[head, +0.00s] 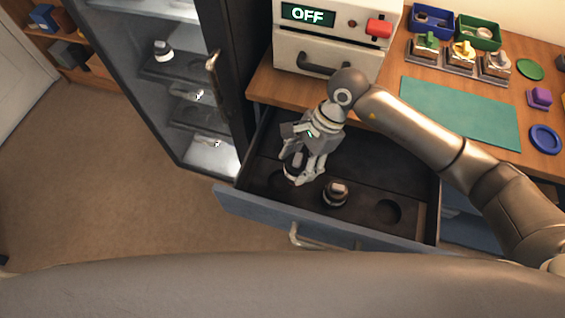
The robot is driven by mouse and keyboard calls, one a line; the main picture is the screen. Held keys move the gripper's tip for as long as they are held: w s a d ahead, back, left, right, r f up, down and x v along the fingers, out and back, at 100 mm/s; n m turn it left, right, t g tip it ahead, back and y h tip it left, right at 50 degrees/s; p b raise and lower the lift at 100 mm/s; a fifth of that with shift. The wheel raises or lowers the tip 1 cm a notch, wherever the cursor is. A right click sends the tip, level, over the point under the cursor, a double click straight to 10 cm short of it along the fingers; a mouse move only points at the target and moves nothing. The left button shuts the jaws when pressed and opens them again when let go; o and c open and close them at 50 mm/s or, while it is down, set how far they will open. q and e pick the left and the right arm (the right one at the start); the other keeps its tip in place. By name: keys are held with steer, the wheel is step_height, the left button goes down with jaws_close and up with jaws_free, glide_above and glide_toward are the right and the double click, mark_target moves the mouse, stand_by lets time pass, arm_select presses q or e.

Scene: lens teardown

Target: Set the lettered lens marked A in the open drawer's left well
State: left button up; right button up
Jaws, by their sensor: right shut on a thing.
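My right gripper (300,177) reaches down into the open drawer (340,235) at its left end. It is shut on a dark lens (293,168) with a pale band, which its fingers partly hide. The held lens is over or in the drawer's left well; I cannot tell whether it touches the bottom. I cannot read a letter on it. A second dark lens (335,193) with a pale top stands in the middle well. The right well (388,211) is an empty round recess. My left gripper is not in view.
An open cabinet (185,95) with a lens (162,50) on its shelf stands left of the drawer. On the desk are a box reading OFF (330,50), a green mat (460,112), blue (433,20) and green (478,32) bins and several small coloured pieces.

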steer(key=w+a+f+m+t+b, duration=0.1)
steer(key=a+f+m+b, duration=0.2)
steer(key=f, duration=0.3)
steer(key=shift+w+a+y+b, duration=0.2)
steer(key=shift+a+y+b, duration=0.1)
steer(key=shift+a+b, duration=0.2)
stand_by(1.1)
steer(key=shift+f+b, duration=0.8)
steer(key=shift+b, duration=0.35)
steer(key=shift+f, duration=0.1)
steer(key=shift+d+f+b, duration=0.1)
steer(key=shift+f+b, duration=0.1)
steer(key=shift+b, duration=0.1)
steer(key=shift+f, duration=0.2)
steer(key=shift+f+b, duration=0.35)
steer(key=shift+b, duration=0.15)
